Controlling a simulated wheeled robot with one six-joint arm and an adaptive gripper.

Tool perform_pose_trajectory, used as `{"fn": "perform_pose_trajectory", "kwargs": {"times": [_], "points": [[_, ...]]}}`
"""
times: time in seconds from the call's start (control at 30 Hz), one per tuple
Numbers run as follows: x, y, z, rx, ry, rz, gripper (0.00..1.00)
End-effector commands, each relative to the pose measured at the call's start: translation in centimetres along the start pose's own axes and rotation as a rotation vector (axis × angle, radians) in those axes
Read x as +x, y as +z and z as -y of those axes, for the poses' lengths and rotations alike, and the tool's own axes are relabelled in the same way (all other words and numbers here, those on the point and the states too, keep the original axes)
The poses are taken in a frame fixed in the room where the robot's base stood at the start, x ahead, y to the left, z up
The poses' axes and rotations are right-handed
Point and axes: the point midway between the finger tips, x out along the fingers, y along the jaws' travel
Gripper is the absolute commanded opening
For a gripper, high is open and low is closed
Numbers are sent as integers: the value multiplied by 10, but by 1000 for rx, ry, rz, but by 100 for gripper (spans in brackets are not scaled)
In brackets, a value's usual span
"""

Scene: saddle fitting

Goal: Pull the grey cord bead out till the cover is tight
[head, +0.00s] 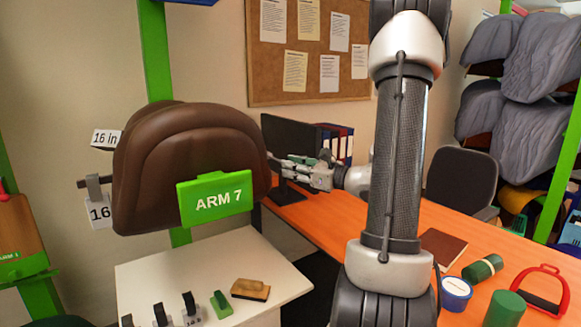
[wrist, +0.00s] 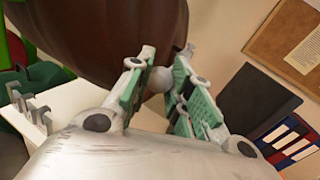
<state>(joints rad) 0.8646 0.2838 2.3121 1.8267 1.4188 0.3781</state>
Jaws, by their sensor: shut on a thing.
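A brown, rounded saddle shape (head: 190,150) sits on the rack arm with the green ARM 7 sign (head: 215,198). In the wrist view its dark brown surface (wrist: 105,30) fills the top, just past my fingertips. I cannot make out a separate cover edge or how tight it is. My gripper (head: 278,163) is at the right side of the saddle. In the wrist view my gripper (wrist: 160,72) has its green-padded fingers around a small grey bead (wrist: 159,79) and is shut on it. The cord itself is hard to make out.
A white table (head: 215,265) with a wooden brush (head: 250,289) and small clamps stands below the saddle. A dark monitor (head: 290,150) and binders (head: 338,143) are close behind my gripper. The orange desk (head: 400,225) extends to the right.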

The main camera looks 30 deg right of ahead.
Motion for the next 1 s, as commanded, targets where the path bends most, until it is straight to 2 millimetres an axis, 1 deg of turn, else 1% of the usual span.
{"fn": "perform_pose_trajectory", "kwargs": {"times": [0.07, 0.1, 0.17, 0.2, 0.23, 0.53, 0.63, 0.77, 1.0], "points": [[0, 0, 0, 1, 1, -1, 0], [0, -1, 0, 1, 1, -1, 22], [0, -1, 0, 1, 1, -2, 33], [0, 0, 0, 0, 1, -1, 41], [0, 0, 0, 0, 1, -1, 45], [0, 0, 0, 0, 0, -1, 45], [-7, 0, 1, 0, -2, -1, 45], [-28, 0, 2, 0, -6, -1, 45], [-82, 0, 2, 0, -6, -1, 45]]}}
